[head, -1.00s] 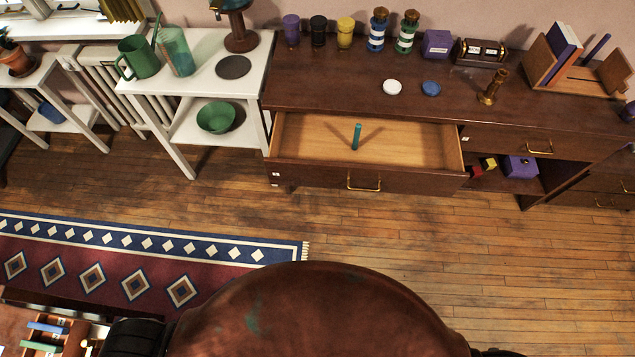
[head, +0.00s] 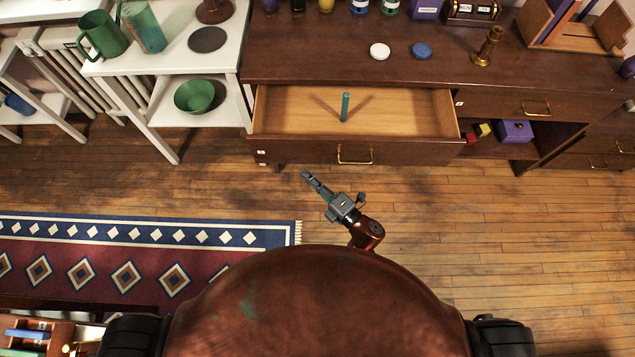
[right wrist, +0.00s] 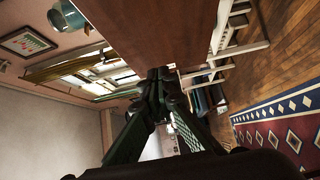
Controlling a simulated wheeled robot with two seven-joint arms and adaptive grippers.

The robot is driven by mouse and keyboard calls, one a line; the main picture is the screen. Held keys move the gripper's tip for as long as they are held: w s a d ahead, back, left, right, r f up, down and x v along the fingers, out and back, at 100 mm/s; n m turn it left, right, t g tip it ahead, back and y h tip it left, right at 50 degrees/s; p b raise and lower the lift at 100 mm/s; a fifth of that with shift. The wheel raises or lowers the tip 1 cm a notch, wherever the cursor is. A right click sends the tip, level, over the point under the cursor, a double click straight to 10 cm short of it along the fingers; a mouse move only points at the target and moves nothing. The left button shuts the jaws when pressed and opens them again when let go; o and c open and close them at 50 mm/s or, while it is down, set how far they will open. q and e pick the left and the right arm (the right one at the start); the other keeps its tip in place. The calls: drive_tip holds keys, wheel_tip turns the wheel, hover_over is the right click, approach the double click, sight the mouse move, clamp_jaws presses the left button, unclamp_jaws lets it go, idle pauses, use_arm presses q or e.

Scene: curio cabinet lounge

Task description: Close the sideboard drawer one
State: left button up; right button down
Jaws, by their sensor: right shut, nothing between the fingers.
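The top-left drawer (head: 290,151) of the dark wooden sideboard (head: 340,64) is pulled open in the head view. A teal stick-like object (head: 345,107) is inside it. The drawer has a brass handle (head: 355,160) on its front. My right gripper (head: 306,177) is shut and empty, in front of the drawer front and a little left of the handle, apart from it in this view. In the right wrist view the shut fingers (right wrist: 160,75) are seen against a brown wooden surface (right wrist: 150,30). My left gripper is not in view.
A white side table (head: 165,65) with a green bowl (head: 194,95) stands left of the sideboard. A white disc (head: 380,51), a blue disc (head: 421,50) and a brass candlestick (head: 488,46) are on the sideboard top. The floor right of my gripper is clear.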

sight(294, 151)
drive_tip(key=shift+w+a+b, duration=0.2)
drive_tip(key=shift+w+a, duration=0.25)
drive_tip(key=shift+w, duration=0.65)
drive_tip(key=shift+w+a+b, duration=0.15)
drive_tip(key=shift+w+a, duration=0.25)
drive_tip(key=shift+w, duration=0.75)
drive_tip(key=shift+w+a+b, duration=0.2)
drive_tip(key=shift+w+a, duration=0.25)
drive_tip(key=shift+w, duration=0.65)
drive_tip(key=shift+w, duration=0.1)
